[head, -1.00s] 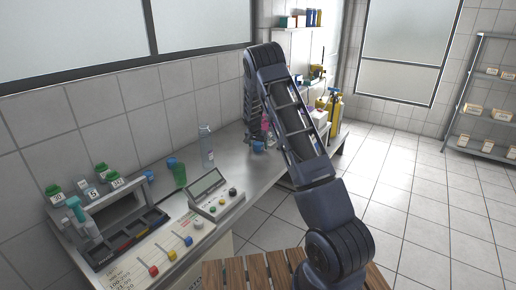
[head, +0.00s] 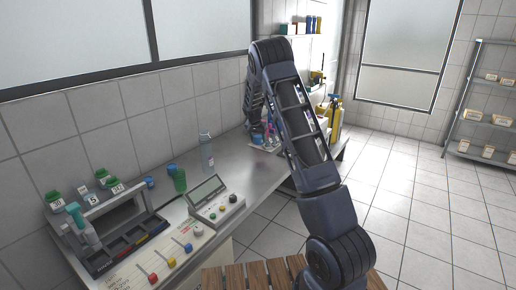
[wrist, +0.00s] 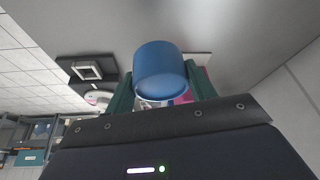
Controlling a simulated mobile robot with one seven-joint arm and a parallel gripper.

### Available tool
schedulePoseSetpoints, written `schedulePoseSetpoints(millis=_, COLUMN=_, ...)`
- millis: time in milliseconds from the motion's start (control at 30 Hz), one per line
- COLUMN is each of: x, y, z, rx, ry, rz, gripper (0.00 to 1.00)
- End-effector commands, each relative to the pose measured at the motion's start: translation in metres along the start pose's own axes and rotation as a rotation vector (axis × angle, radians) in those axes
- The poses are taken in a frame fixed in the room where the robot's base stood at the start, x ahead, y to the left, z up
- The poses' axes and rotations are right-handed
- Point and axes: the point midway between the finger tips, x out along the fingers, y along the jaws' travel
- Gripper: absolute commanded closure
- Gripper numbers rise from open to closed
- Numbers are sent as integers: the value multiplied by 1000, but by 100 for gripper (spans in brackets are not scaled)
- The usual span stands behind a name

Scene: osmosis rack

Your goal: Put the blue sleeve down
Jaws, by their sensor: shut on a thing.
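The blue sleeve (wrist: 160,70) is a short, wide blue cylinder, held between the two green fingers of my gripper (wrist: 160,92) in the wrist view. One finger is on each side of it, and its rim faces the wrist camera. In the head view the sleeve (head: 257,138) is a small blue patch below my forearm, over the far part of the steel counter (head: 215,178). My gripper is mostly hidden there by the arm. I cannot tell whether the sleeve touches the counter.
A clear bottle (head: 206,150), a green cup (head: 179,180) and a grey control box (head: 216,204) stand nearer on the counter. A rack with green-capped jars (head: 110,174) is at the left. Pink and white items lie beyond the sleeve. Bare counter lies right of the bottle.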

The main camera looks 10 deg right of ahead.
Motion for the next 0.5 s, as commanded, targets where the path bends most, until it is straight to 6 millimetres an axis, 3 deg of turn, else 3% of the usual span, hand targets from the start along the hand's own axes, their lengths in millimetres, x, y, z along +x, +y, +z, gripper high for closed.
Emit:
schedulePoseSetpoints(millis=200, x=-53, y=0, z=-22, rx=2, ry=2, rz=-1, gripper=68)
schedulePoseSetpoints(millis=500, x=-97, y=0, z=-40, rx=1, ry=1, rz=0, gripper=68)
